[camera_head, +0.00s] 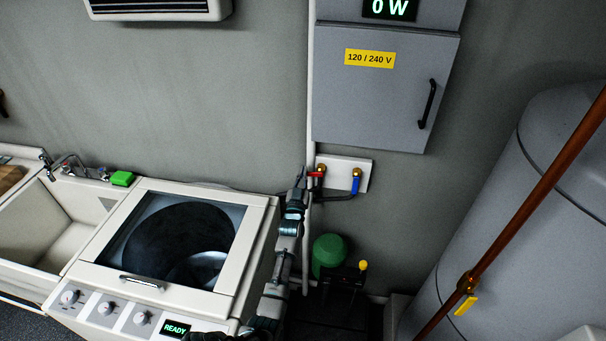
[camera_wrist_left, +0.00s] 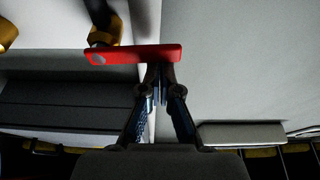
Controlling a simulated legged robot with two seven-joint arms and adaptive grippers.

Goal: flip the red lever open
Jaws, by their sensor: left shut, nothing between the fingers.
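The red lever (camera_head: 314,174) is on a brass valve on a white wall plate (camera_head: 347,164), below the electrical box. It points left, roughly horizontal, from its valve. In the left wrist view the red lever (camera_wrist_left: 135,54) lies across the picture, just beyond my fingertips. My left gripper (camera_head: 301,176) is shut and empty, at the lever's free left end. In the left wrist view the fingertips of my left gripper (camera_wrist_left: 160,70) meet close to the lever's edge; I cannot tell whether they touch it. My right gripper is not in view.
A blue lever (camera_head: 355,184) hangs down beside the red one. A grey electrical box (camera_head: 372,90) is above, a white washer (camera_head: 258,215) to the left. A green tank (camera_head: 327,254) stands below. A copper pipe (camera_head: 530,218) and large grey tank (camera_head: 500,190) are at right.

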